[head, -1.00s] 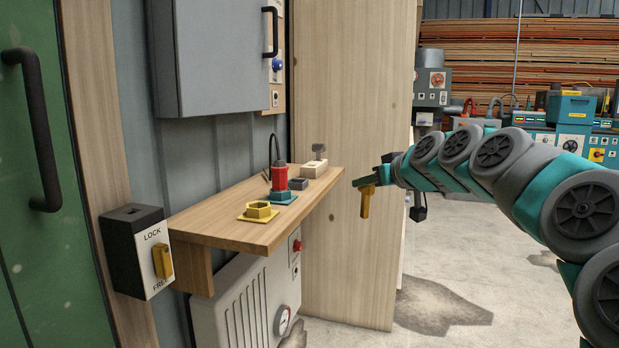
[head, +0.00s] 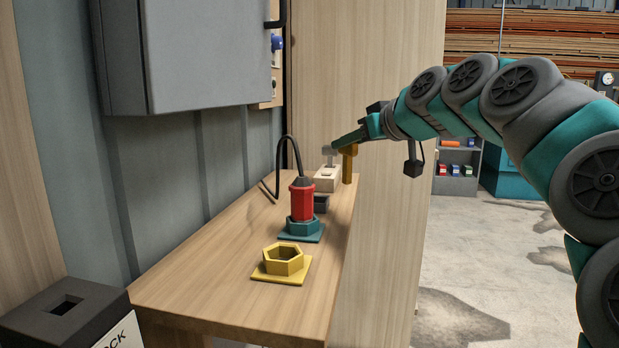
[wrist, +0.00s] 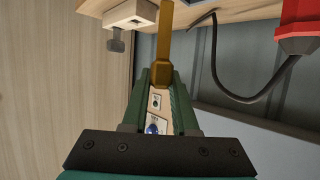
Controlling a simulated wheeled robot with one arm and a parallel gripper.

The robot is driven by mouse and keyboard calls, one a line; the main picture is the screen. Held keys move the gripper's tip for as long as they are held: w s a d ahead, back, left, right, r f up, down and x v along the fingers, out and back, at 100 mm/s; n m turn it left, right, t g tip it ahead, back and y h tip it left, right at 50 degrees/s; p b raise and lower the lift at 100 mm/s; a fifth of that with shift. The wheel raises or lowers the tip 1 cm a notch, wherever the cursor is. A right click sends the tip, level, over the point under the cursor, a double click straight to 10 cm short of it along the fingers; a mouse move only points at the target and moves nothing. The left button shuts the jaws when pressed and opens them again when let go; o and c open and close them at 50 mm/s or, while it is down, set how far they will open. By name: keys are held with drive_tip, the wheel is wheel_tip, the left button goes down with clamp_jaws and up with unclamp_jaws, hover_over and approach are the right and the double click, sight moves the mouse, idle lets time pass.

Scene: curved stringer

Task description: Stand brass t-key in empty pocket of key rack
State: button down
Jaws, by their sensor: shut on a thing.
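The brass T-key (head: 347,167) hangs upright from my gripper (head: 348,140), which is shut on its top. The key rack (head: 325,185) is a pale wooden block near the far end of the shelf. A grey T-key (head: 328,157) stands at the rack's far part, and a dark pocket opening shows in the nearer part. In the head view the brass key appears just right of the rack; whether it is over the shelf edge I cannot tell. In the wrist view the brass key (wrist: 163,60) extends from between the fingers, with the rack (wrist: 130,14) to its left.
On the wooden shelf (head: 225,290) stand a yellow hexagonal socket (head: 283,262), a red corded tool (head: 302,197) in a teal holder (head: 301,231), and a dark block (head: 321,203). A grey cabinet (head: 205,50) hangs above. A wooden panel (head: 395,130) closes the far end.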

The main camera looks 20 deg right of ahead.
drive_tip(key=shift+w+d+f, duration=0.4)
drive_tip(key=shift+w+f, duration=0.4)
drive_tip(key=shift+w, duration=1.85)
drive_tip(key=shift+w+d+f, duration=0.45)
drive_tip(key=shift+w+f, duration=0.4)
drive_tip(key=shift+w, duration=1.75)
drive_tip(key=shift+w+d+f, duration=0.4)
drive_tip(key=shift+w+f, duration=0.4)
drive_tip(key=shift+w, duration=1.85)
drive_tip(key=shift+f, duration=0.2)
drive_tip(key=c, duration=0.7)
unclamp_jaws()
drive_tip(key=shift+r, duration=0.1)
